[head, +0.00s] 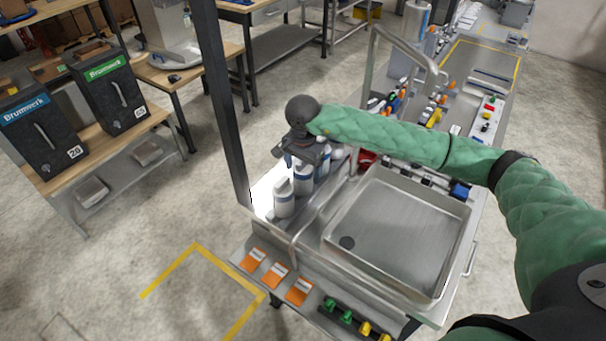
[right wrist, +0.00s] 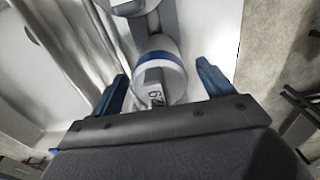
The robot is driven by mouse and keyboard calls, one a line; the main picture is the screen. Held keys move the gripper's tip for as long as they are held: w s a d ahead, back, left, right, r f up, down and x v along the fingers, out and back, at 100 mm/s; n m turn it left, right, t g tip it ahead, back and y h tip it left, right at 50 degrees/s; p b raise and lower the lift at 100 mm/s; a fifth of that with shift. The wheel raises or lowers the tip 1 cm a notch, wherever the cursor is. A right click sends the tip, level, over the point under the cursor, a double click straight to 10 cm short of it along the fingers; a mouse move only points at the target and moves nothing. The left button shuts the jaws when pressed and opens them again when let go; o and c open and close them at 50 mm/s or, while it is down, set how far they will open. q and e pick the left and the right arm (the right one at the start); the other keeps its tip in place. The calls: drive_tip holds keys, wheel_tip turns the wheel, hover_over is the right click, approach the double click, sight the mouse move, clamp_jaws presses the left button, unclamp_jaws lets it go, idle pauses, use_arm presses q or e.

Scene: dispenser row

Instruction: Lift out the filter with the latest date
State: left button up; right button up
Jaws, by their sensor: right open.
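White filters with blue bands stand upright in a row in the head view; the nearest filter (head: 284,201) and the filter behind it (head: 303,180) show most clearly. My right gripper (head: 304,157) is above the row, pointing down. In the right wrist view the open right gripper (right wrist: 161,72) has one blue finger on each side of a white filter (right wrist: 165,60). A grey tag with dark digits sits on this filter, partly hidden by the gripper; I cannot read a full date. Another filter (right wrist: 128,5) shows at the top edge. My left gripper is not in view.
A steel sink basin (head: 400,235) lies right of the row. A dark upright post (head: 228,110) stands left of it, and a bent metal rail (head: 372,75) rises behind. Orange cards (head: 276,274) lie at the front edge. Two black Brumwerk boxes (head: 110,92) (head: 42,128) stand at left.

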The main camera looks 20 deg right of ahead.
drive_tip(key=shift+f, duration=0.2)
drive_tip(key=c, duration=1.2)
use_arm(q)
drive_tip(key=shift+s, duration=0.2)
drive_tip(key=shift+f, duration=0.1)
